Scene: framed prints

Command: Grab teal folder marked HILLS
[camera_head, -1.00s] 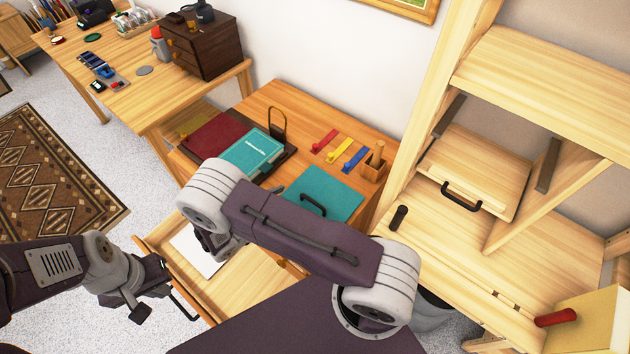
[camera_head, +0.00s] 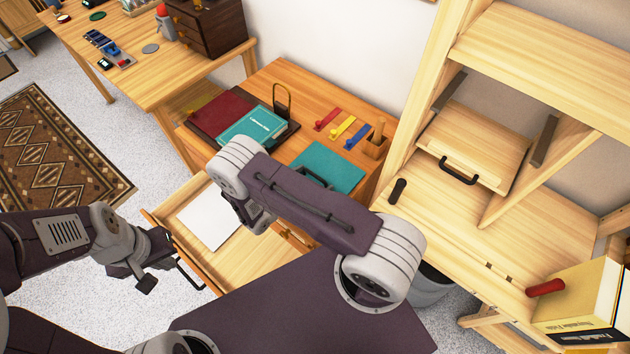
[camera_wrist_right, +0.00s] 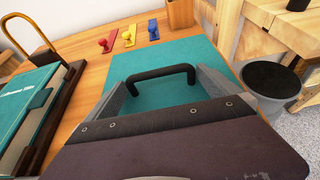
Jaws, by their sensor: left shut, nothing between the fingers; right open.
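A teal folder or book (camera_head: 252,127) with small pale lettering lies on a dark tray on the wooden desk. The lettering is too small to read. It also shows at the left edge of the right wrist view (camera_wrist_right: 28,100). My right gripper (camera_wrist_right: 163,80) is open over a plain teal sheet (camera_wrist_right: 120,120), right of the folder. A black handle (camera_wrist_right: 160,73) stands between its fingers, seemingly not gripped. In the head view my right arm hides its fingertips. My left gripper (camera_head: 150,272) is shut and empty by the open drawer, far from the folder.
A dark red folder (camera_head: 213,112) lies left of the teal one, with a brass loop (camera_head: 283,95) behind. Red, yellow and blue pieces (camera_head: 343,128) and a wooden holder (camera_head: 375,143) sit behind the sheet. The open drawer (camera_head: 250,265) holds white paper (camera_head: 208,215).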

